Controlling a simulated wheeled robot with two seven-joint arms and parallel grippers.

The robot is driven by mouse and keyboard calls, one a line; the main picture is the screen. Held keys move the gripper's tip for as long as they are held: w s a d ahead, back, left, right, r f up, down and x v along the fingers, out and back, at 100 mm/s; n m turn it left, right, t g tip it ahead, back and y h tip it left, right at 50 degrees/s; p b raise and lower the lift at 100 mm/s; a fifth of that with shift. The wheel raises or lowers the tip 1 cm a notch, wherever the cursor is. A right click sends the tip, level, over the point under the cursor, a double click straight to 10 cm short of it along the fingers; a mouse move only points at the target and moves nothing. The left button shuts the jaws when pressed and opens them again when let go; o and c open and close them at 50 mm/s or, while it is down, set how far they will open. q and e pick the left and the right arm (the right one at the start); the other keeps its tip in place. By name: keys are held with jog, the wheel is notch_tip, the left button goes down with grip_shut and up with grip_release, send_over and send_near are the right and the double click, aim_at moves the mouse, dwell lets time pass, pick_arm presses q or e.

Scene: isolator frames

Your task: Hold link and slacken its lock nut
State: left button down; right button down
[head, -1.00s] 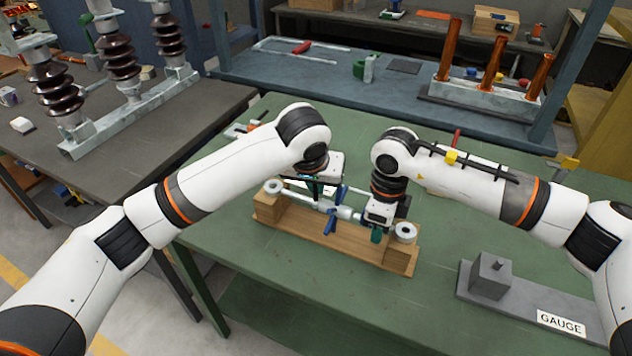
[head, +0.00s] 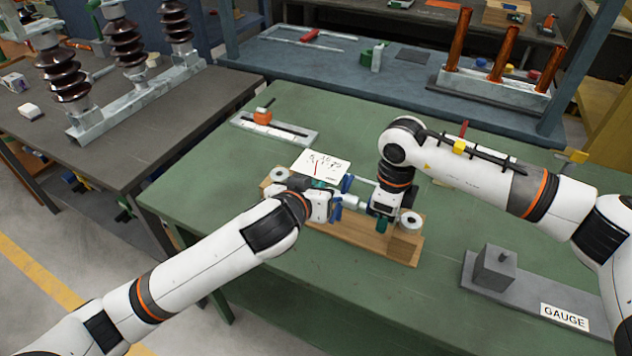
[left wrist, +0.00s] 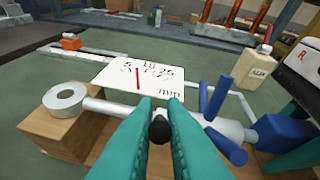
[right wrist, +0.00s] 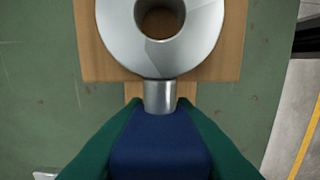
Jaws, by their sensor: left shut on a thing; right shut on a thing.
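The link (head: 346,203) is a pale rod with ring eyes, lying along a wooden stand (head: 375,243). The blue winged lock nut (left wrist: 217,98) sits around its middle; it also shows in the head view (head: 336,211). My left gripper (left wrist: 160,118) comes in low from the front, left of the nut's visible wings. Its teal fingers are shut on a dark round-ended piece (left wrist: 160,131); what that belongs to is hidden. My right gripper (head: 381,223) points down and is shut on the link's blue section (right wrist: 160,150), beside the right eye (right wrist: 160,60).
A white mm scale card (head: 321,164) with a red needle stands behind the link. A slotted plate with an orange block (head: 262,117) lies at the back left. A grey gauge block (head: 494,268) stands at the right. The green bench (head: 225,180) is clear at left.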

pick_arm(q)
jog(key=shift+s+a+f+t, duration=0.1)
jog(key=shift+s+f+t, duration=0.1)
jog(key=shift+f+t, duration=0.15)
dwell(0.3)
jog(key=c, duration=1.5)
grip_release()
jog(key=shift+r, duration=0.1)
jog(key=v, duration=1.2)
jog(key=shift+a, duration=0.25)
